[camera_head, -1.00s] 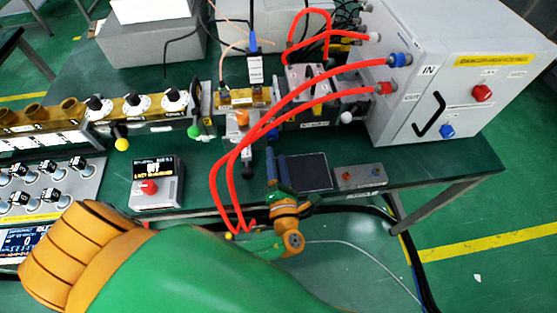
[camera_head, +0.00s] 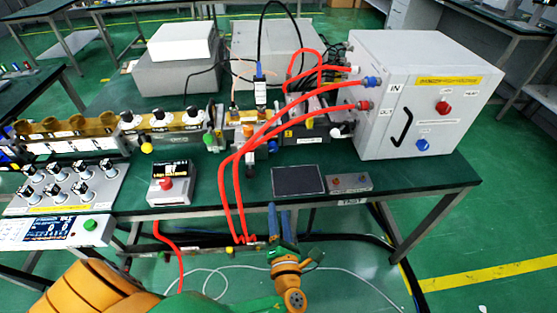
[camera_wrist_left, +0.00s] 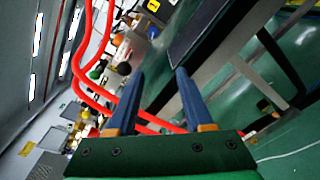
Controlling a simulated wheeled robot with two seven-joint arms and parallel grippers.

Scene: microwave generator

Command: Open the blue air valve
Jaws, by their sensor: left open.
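A blue knob (camera_head: 422,145) sits on the front of the white box (camera_head: 375,120), below a red knob. A blue hose fitting (camera_head: 373,82) is on the box's left side, with a red hose in it. I cannot tell from labels which blue part is the air valve. My left gripper (camera_head: 278,212) is in front of the table's front edge, well left of and below the box. Its two blue fingers are apart and empty; they also show in the left wrist view (camera_wrist_left: 160,74). My right gripper is not in view.
Red hoses (camera_head: 236,190) loop from the box over the table's front edge, just left of my left gripper. A dark flat panel (camera_head: 298,180) and a small switch box (camera_head: 349,182) lie near the edge. The table's front right surface (camera_head: 440,175) is clear.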

